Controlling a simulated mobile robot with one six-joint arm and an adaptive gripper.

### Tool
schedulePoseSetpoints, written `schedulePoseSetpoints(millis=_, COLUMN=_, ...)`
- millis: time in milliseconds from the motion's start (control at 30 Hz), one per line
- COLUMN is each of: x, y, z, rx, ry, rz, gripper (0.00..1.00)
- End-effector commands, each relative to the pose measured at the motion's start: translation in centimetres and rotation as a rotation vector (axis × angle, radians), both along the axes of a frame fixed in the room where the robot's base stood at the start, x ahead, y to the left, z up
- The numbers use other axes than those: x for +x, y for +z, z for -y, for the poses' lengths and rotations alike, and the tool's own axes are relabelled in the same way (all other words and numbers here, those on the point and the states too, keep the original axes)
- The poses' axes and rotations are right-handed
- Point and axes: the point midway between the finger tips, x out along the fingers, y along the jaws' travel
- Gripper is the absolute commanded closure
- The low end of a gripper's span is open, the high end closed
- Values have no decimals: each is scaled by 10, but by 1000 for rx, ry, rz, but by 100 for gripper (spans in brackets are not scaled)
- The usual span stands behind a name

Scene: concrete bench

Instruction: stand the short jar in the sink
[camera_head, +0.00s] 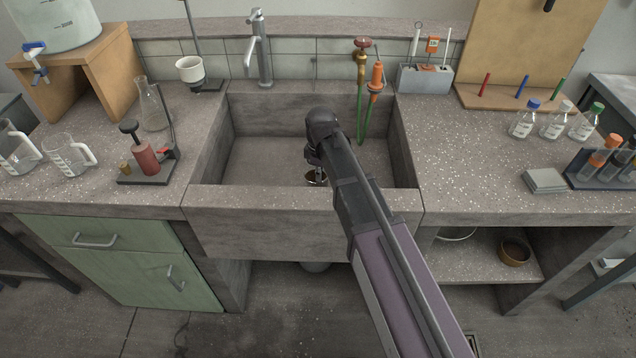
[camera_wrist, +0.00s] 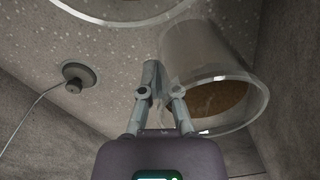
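The short jar is a clear, wide-mouthed vessel with a brown disc-like area inside its rim. It shows at the right of my wrist view (camera_wrist: 207,58), and a small part of it shows in the sink in the head view (camera_head: 316,181). My gripper (camera_head: 315,158) is down inside the sink basin, above the jar. In the wrist view its fingertips (camera_wrist: 155,82) are close together at the jar's near side wall and appear to pinch it. The arm hides part of the jar. The sink (camera_head: 270,160) is a grey stone basin; I cannot tell whether the jar touches its floor.
A dark plug (camera_wrist: 72,76) on a chain lies on the sink floor. The tap (camera_head: 260,50) rises behind the basin, and a green hose (camera_head: 366,115) hangs into its right side. The basin's left part looks clear. Glassware and bottles stand on both side counters.

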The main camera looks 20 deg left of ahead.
Motion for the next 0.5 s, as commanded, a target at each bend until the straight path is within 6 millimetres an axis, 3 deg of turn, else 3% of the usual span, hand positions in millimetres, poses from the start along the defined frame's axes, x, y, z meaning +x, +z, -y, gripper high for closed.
schedulePoseSetpoints(millis=500, x=0, y=-35, z=0, rx=0, ry=0, rz=0, gripper=100)
